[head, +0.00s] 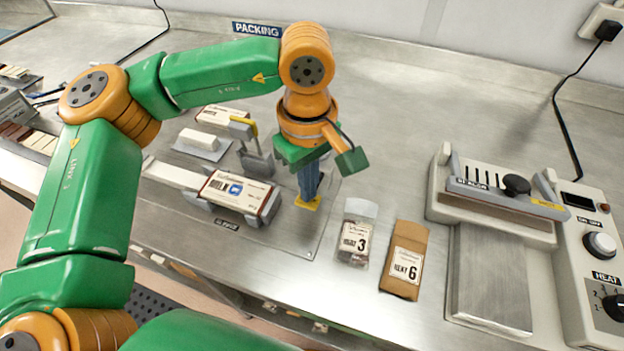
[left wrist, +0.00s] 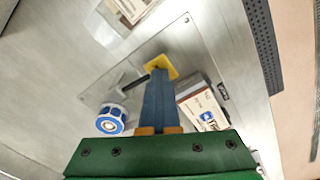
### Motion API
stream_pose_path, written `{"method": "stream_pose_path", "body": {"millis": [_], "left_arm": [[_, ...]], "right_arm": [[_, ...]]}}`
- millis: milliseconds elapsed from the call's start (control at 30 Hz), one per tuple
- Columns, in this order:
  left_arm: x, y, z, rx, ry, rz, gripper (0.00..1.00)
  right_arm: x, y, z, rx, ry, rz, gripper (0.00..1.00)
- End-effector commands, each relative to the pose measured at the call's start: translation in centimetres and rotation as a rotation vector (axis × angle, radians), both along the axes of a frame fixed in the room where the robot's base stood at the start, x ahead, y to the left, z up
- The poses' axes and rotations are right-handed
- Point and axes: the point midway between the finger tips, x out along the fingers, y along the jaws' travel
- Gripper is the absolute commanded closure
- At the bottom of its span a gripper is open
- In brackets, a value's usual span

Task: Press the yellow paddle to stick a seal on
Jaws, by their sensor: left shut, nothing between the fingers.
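The yellow paddle (head: 312,206) is a small flat plate low over the steel plate. It also shows in the left wrist view (left wrist: 161,63), with a dark rod joining it. My left gripper (head: 308,196) points down with its blue fingers shut and empty. The fingertips are over the paddle and seem to touch it; I cannot tell how far it is pressed. A white box (head: 215,186) lies in a holder left of the paddle, with a blue patch on its top. A blue and white roll (left wrist: 110,120) shows in the left wrist view. My right gripper is not in view.
A clear pouch (head: 356,240) and a brown pouch (head: 408,262) lie right of the paddle. A sealer machine (head: 490,205) and a heat control box (head: 598,250) stand at far right. Another box (head: 222,115) lies behind the holder.

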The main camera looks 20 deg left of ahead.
Motion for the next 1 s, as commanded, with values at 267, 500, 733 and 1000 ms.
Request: {"method": "stream_pose_path", "body": {"millis": [267, 500, 733, 1000], "left_arm": [[0.0, 0.0, 2.7, 0.0, 0.0, -0.001, 1.0], [0.0, 0.0, 4.8, 0.0, 0.0, 0.0, 1.0], [0.0, 0.0, 6.2, 0.0, 0.0, 0.0, 1.0], [0.0, 0.0, 6.1, 0.0, 0.0, 0.0, 1.0]], "right_arm": [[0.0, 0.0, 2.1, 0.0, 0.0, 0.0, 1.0], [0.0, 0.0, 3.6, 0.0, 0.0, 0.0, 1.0], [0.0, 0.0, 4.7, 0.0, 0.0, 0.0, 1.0], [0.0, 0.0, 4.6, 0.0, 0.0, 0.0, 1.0]]}}
